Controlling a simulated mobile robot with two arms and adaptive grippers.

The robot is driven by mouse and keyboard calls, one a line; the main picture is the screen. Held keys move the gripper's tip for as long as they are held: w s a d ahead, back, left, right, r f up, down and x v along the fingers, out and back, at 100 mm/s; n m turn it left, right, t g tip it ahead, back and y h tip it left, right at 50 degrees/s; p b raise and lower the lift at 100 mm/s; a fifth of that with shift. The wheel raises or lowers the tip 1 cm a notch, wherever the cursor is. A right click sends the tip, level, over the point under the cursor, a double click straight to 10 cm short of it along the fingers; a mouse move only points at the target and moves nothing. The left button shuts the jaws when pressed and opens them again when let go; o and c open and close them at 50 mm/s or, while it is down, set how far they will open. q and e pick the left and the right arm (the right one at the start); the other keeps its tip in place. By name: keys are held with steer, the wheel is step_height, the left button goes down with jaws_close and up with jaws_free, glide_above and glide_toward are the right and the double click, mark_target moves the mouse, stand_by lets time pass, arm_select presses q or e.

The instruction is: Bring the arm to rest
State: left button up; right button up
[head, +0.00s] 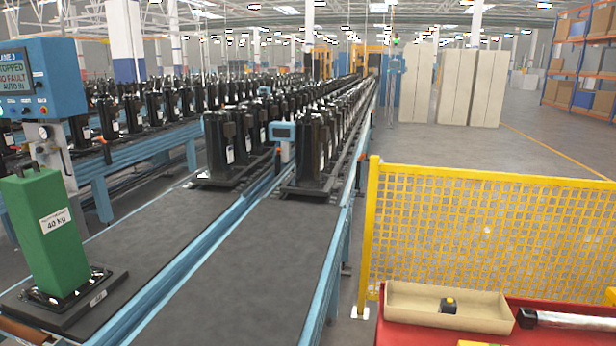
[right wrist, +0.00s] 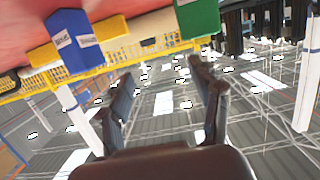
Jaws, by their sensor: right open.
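My right gripper (right wrist: 163,80) shows in the right wrist view. Its two dark fingers are spread apart, with nothing between them. Behind them are the ceiling beams and lights, and the picture looks upside down. Neither gripper nor arm shows in the head view. My left gripper is in neither view.
A red table (head: 400,333) at lower right holds a beige tray (head: 420,308) and a silver rod with a black end (head: 575,320). A yellow mesh fence (head: 490,230) stands behind. Conveyors (head: 255,255) with black compressors (head: 312,155) and a green 40 kg block (head: 45,240) lie left.

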steer(key=shift+s+a+f+g, duration=0.1)
steer(key=shift+s+f+g, duration=0.25)
steer(key=shift+f, duration=0.2)
steer(key=s+a+f+n+g+y, duration=0.15)
steer(key=s+a+g, duration=0.25)
steer(key=s, duration=0.6)
steer(key=s+a+n+g+y, duration=0.1)
steer(key=s+a+n+g, duration=0.15)
steer(key=s, duration=0.65)
steer(key=s+a+f+n+g+y, duration=0.1)
steer(key=s+a+g, duration=0.3)
steer(key=s, duration=0.6)
step_height(320, 180, down, 27)
steer(key=s+g, duration=0.1)
steer(key=g, duration=0.1)
steer(key=s+d+f, duration=0.2)
steer(key=s+f, duration=1.3)
steer(key=s, duration=0.1)
steer(key=shift+d+f+g, duration=0.2)
steer(key=shift+f+g, duration=0.05)
steer(key=shift+g, duration=0.05)
